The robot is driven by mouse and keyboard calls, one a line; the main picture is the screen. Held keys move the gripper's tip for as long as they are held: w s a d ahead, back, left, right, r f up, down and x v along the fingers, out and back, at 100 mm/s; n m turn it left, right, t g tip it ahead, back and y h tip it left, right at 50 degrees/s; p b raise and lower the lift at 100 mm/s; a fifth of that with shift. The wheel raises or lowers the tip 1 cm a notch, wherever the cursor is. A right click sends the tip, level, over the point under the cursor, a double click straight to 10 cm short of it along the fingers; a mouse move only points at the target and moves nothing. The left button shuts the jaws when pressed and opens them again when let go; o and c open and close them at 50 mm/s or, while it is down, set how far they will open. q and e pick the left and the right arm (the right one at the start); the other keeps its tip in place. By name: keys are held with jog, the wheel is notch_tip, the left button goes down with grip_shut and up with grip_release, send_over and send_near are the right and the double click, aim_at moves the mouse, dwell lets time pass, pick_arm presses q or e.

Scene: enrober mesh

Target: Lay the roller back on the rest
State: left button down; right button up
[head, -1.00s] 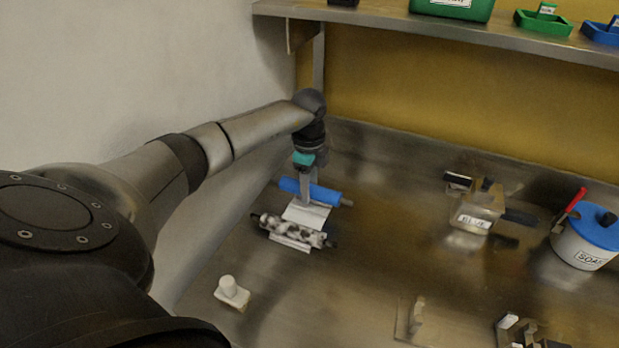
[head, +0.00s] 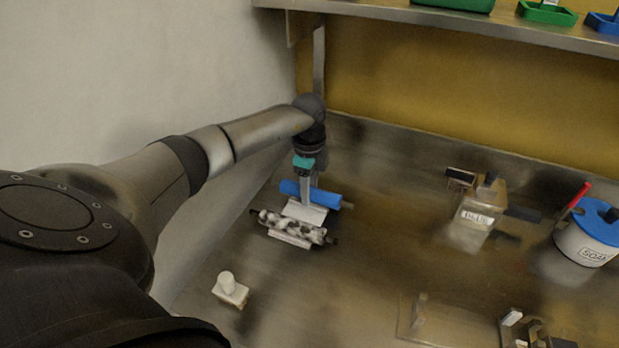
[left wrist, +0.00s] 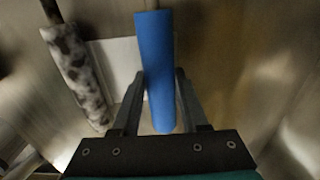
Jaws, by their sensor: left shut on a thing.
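My left gripper (head: 306,195) is shut on a blue roller (head: 328,197). In the left wrist view the fingers (left wrist: 160,80) sit on either side of the blue roller (left wrist: 155,45). A white rest (head: 303,212) lies beside and partly under the blue roller; it also shows in the left wrist view (left wrist: 118,62). I cannot tell whether the roller touches it. A mottled black-and-white roller (head: 290,227) lies parallel on the near side, with a white edge (head: 290,239) showing below it. It also shows in the left wrist view (left wrist: 75,65). My right gripper is out of view.
A small white block with a knob (head: 230,290) stands nearer on the steel bench. A labelled metal box (head: 478,208) and a blue-lidded soap pot (head: 590,238) stand to the right. A shelf (head: 450,25) runs above the back. The bench middle is clear.

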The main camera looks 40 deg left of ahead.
pick_arm(q)
jog(key=shift+f, duration=0.15)
dwell(0.8)
jog(key=shift+c, duration=1.7)
grip_release()
notch_tip(320, 180, up, 7)
jog(key=p, duration=0.7)
